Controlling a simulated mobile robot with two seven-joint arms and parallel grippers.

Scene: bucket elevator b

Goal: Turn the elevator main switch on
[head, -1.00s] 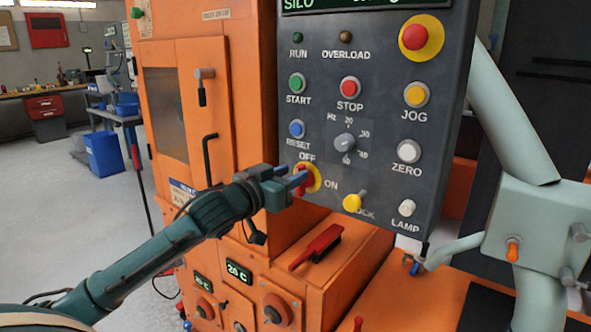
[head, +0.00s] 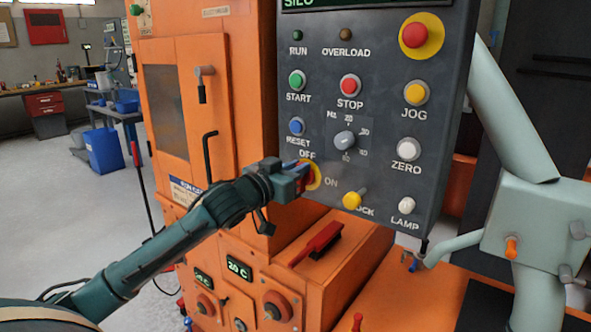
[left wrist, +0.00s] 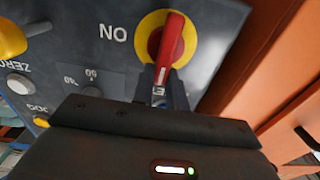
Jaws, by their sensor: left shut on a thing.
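The main switch is a red handle (left wrist: 172,40) on a yellow disc (left wrist: 145,28), low on the grey control panel. In the head view the yellow disc (head: 315,177) shows just beyond my left gripper (head: 303,170), with OFF printed above it and ON to its right. My left gripper is shut on the red handle, its fingers (left wrist: 163,95) reaching the handle's lower end in the left wrist view. The gripper hides most of the handle in the head view, so its exact angle is hard to tell. My right gripper is not in view.
The grey panel (head: 380,120) carries a dial (head: 344,140), a RESET button (head: 296,126) and a yellow LOCK knob (head: 354,199) close to the switch. Below is an orange ledge with a red lever (head: 318,243). An orange cabinet (head: 225,90) stands left of the panel.

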